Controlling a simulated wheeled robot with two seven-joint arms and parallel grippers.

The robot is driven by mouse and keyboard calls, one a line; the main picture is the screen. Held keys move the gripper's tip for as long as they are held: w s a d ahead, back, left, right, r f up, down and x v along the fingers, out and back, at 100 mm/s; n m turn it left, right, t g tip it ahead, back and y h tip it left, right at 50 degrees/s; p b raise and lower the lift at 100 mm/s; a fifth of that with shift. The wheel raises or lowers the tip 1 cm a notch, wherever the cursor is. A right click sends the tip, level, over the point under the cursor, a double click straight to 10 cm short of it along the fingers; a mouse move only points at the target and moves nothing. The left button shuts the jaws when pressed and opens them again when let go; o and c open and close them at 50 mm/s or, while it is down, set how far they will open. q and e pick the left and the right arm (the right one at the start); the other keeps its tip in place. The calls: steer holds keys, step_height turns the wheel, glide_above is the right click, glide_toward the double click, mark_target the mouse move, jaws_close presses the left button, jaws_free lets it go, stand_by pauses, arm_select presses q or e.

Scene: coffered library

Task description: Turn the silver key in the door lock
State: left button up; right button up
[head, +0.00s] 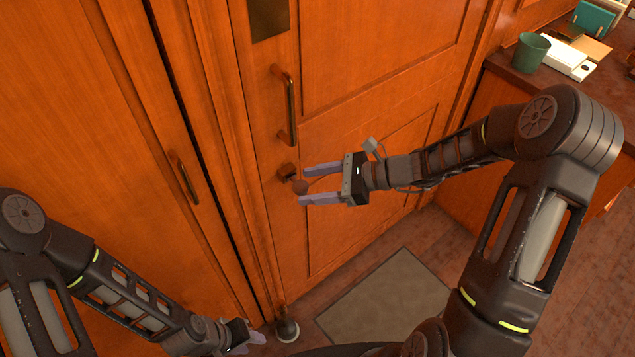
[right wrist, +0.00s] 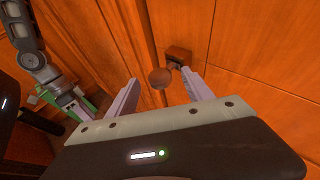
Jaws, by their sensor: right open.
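The door lock (head: 287,171) is a small dark block on the orange wooden door, below the long handle; it also shows in the right wrist view (right wrist: 179,55). A key with a round head (head: 300,187) sticks out from it. The head looks brown rather than silver, and it shows in the right wrist view (right wrist: 161,78). My right gripper (head: 302,184) is open, its fingers on either side of the key head, with gaps visible. My left gripper (head: 250,338) is low at the bottom of the head view, away from the lock; its jaw opening is unclear.
A long door handle (head: 291,106) stands above the lock. Another handle (head: 184,178) is on the left panel. A door stop (head: 287,329) and a grey mat (head: 390,300) are on the floor. A cabinet at right holds a green cup (head: 531,52).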

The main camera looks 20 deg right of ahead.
steer(key=shift+c, duration=0.3)
jaws_close()
steer(key=shift+f, duration=0.1)
steer(key=shift+a+f+m+t+y+b, duration=0.1)
steer(key=shift+f+m+t+y+b, duration=0.45)
steer(key=shift+m+t+y+b, duration=1.5)
steer(key=shift+a+f+m+t+y+b, duration=0.1)
steer(key=shift+f+m+t+y+b, duration=0.8)
steer(key=shift+m+b, duration=1.9)
steer(key=shift+a+f+m+t+y+b, duration=0.1)
steer(key=shift+f+m+t+y+b, duration=0.15)
steer(key=shift+m+t+y+b, duration=2.25)
steer(key=shift+m+g+h+p, duration=0.55)
steer(key=shift+m+g+p, duration=0.15)
steer(key=shift+p, duration=0.25)
